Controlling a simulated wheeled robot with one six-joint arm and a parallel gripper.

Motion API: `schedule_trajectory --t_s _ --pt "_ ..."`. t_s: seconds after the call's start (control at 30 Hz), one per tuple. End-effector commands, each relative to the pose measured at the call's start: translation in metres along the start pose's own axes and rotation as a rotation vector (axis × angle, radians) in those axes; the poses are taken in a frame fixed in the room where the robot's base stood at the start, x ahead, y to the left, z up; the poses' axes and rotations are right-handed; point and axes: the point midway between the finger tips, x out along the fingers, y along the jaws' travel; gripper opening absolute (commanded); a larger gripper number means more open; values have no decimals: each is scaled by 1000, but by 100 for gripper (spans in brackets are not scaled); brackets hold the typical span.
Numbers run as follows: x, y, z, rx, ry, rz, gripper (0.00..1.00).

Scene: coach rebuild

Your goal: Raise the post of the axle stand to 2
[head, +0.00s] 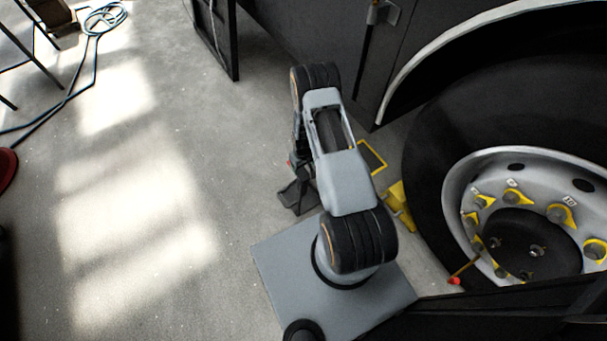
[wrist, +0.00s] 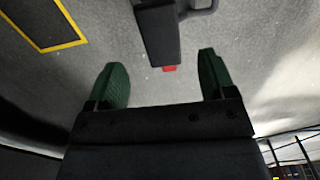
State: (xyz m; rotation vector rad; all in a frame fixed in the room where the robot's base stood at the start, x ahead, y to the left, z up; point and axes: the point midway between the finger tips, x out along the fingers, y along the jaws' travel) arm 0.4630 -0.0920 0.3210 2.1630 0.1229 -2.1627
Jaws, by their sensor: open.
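My gripper (wrist: 163,78) is open in the wrist view, its two green fingertips apart with nothing between them. A dark object with a red end (wrist: 157,35) lies just beyond the fingertips, cut off by the top edge. A curved dark bar shows beside it. I cannot tell for sure whether this is the axle stand. In the head view a dark angular shape (head: 297,195) shows low beside my arm, which hides much of that area. Neither the stand's post nor any height mark can be made out.
A large wheel (head: 430,160) with yellow nut pointers stands at right under the dark coach body. A yellow block (head: 398,205) sits near the tyre. A yellow-outlined square (head: 372,157) is on the floor. A blue hose (head: 95,40) lies at upper left. The floor at left is mostly clear.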

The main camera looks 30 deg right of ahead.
Motion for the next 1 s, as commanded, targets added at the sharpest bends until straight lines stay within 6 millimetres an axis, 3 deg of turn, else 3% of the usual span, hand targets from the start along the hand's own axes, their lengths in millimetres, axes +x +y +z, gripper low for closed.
schedule_trajectory --t_s 0.1,0.4,0.87,1.0 --pt "25 0 1 0 -2 -1 77" --pt "58 0 0 0 -1 0 77" --pt "64 0 0 -1 0 0 77" --pt "63 0 0 -1 0 0 63"
